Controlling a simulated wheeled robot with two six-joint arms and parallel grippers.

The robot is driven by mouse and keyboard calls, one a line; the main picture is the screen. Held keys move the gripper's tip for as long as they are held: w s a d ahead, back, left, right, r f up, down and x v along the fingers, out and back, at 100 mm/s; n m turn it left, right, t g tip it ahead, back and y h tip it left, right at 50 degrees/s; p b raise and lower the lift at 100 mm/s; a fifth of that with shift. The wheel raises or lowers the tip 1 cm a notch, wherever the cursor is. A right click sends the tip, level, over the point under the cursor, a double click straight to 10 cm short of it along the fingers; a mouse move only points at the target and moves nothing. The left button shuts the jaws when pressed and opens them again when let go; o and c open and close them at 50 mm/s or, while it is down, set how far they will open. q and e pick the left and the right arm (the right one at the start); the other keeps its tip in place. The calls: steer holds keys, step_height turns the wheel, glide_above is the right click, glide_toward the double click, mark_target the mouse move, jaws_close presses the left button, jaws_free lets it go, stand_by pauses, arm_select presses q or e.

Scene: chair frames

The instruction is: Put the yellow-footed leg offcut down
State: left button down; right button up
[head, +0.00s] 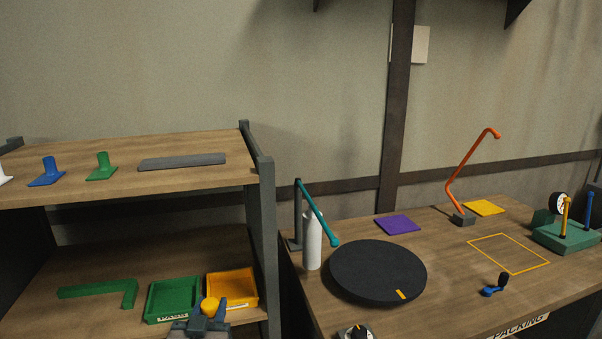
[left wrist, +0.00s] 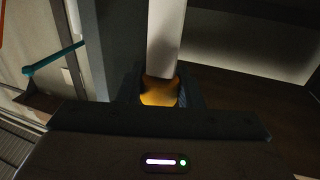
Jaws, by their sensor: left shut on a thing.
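My left gripper (head: 209,312) is at the bottom of the head view, shut on the yellow-footed leg offcut. The offcut's rounded yellow foot (head: 210,305) shows at the fingertips, in front of the edges of the green and orange trays; its height above the shelf is unclear. In the left wrist view the yellow foot (left wrist: 159,93) sits between the two dark fingers, and the pale leg (left wrist: 166,38) runs away from it. The leg is hidden in the head view. My right gripper is not in view.
A green tray (head: 149,302) and an orange tray (head: 252,290) stand on the lower shelf, beside a green L-shaped piece (head: 98,289). A grey post (head: 263,230) bounds the shelf on the right. The bench holds a black turntable (head: 375,270) and white bottle (head: 312,243).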

arm_select(q)
steer(key=s+f, duration=0.3)
steer(key=s, duration=0.4)
steer(key=s+a+f, duration=0.1)
steer(key=s+f, duration=0.3)
steer(key=s, duration=0.4)
steer(key=shift+a, duration=0.2)
steer(key=shift+d+f+h, duration=0.1)
steer(key=shift+h, duration=0.3)
